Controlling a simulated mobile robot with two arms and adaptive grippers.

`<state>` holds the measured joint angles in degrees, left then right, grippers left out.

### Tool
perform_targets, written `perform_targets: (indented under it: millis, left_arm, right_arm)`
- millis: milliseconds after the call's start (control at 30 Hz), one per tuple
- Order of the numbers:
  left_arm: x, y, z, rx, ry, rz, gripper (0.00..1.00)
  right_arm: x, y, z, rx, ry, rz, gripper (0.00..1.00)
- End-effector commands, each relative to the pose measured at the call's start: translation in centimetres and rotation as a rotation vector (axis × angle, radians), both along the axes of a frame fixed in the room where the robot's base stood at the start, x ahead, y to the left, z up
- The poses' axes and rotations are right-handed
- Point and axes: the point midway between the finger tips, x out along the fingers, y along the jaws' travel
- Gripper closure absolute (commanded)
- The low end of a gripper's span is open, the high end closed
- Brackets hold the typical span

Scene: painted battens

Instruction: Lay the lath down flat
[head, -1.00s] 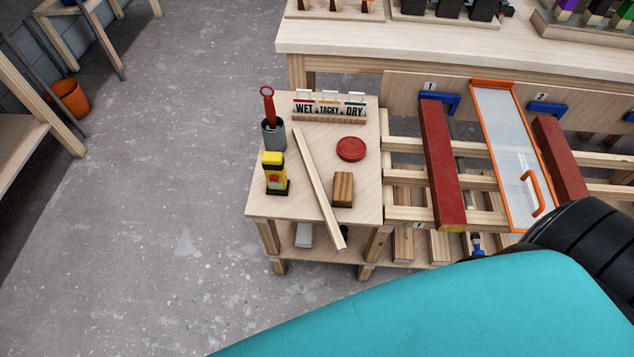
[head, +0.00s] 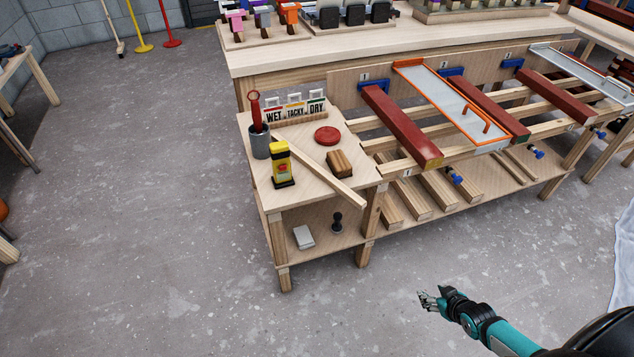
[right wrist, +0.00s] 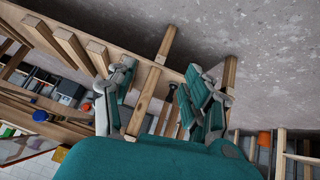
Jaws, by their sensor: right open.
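The lath (head: 320,170) is a thin, pale wooden strip on the small side table. It runs slantwise from near the cards at the back to the front right corner, where its near end reaches the table edge. I cannot tell whether it rests on its broad face or its narrow edge. My right gripper (head: 435,296) is open and empty, out over the floor in front of the table and well apart from the lath. Its two spread fingers also show in the right wrist view (right wrist: 160,85). My left gripper is not in view.
On the side table (head: 300,203) stand a grey cup (head: 260,142) with a red tool, a yellow device (head: 281,165), a red disc (head: 327,136), a wooden block (head: 340,163) and a WET/TACKY/DRY card stand (head: 294,113). Red battens (head: 402,126) lie on the rack at right. The front floor is clear.

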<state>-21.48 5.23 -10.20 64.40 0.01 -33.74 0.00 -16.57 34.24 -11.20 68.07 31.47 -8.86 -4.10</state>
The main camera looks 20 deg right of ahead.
Motion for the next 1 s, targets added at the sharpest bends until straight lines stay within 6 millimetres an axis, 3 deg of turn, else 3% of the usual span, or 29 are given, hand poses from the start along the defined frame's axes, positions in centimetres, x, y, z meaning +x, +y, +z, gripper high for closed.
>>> perform_targets:
  millis: [33,100,133,200,300,400,500,633,1000]
  left_arm:
    - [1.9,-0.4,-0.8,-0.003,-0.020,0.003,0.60]
    - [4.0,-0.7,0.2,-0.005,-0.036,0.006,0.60]
    - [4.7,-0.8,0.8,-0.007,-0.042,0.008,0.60]
    - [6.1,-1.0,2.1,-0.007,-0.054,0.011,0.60]
    - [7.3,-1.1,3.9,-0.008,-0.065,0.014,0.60]
    - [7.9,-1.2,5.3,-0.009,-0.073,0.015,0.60]
    - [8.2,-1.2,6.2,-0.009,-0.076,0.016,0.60]
    - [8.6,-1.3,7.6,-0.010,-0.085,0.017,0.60]
    - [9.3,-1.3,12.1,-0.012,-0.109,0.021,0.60]
  right_arm:
    - [4.9,-1.4,3.5,0.005,-0.118,0.046,0.48]
    - [9.5,-0.9,9.6,0.045,-0.242,0.112,0.48]
    - [10.9,-0.2,12.0,0.064,-0.284,0.145,0.48]
    - [13.1,2.1,16.8,0.115,-0.356,0.220,0.48]
    - [14.2,5.7,21.7,0.178,-0.411,0.311,0.48]
    - [14.3,8.3,24.5,0.224,-0.430,0.369,0.48]
    - [14.3,9.7,25.7,0.247,-0.437,0.395,0.48]
    - [15.4,10.4,25.6,0.256,-0.445,0.395,0.48]
    - [21.6,13.2,22.9,0.257,-0.444,0.396,0.48]
